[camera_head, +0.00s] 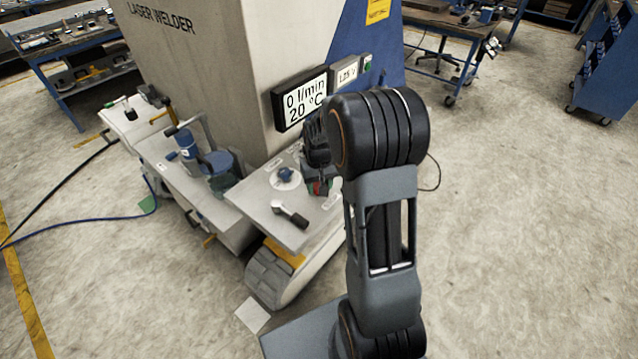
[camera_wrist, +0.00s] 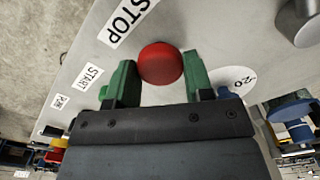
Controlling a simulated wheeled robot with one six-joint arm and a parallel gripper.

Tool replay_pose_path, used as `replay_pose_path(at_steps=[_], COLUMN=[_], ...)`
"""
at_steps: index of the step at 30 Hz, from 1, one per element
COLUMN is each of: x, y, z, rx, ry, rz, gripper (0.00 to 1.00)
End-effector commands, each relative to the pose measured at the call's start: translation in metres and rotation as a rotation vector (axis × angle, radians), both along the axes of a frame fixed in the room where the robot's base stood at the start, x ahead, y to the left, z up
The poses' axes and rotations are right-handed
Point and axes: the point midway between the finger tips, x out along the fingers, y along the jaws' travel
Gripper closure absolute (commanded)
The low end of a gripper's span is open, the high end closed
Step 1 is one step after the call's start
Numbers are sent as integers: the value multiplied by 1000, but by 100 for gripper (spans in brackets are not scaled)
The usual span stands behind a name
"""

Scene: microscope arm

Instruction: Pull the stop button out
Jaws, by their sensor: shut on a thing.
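The stop button (camera_wrist: 160,64) is a round red knob on a grey panel (camera_wrist: 195,20), beside a white STOP label (camera_wrist: 128,18) in the wrist view. My gripper (camera_wrist: 159,62) has its two green fingers on either side of the red knob and is shut on it. The fingers' far ends and the button's stem are hidden behind the knob and the fingers. In the head view my gripper (camera_head: 318,187) is over the right side of the panel, largely covered by my arm, with a little red showing.
A dial with a blue knob (camera_head: 285,175) and a lever handle (camera_head: 289,213) sit on the panel left of my gripper. The laser welder (camera_head: 215,60) and its display (camera_head: 300,103) stand close behind.

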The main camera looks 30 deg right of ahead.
Motion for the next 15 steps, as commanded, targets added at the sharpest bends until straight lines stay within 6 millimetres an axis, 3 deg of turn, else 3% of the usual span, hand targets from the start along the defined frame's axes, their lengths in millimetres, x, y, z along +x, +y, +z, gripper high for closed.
replay_pose_path(at_steps=[6,15], x=[0,0], y=[0,0], z=[0,17], rx=[0,0], ry=[0,-1], rz=[0,0], gripper=[96,95])
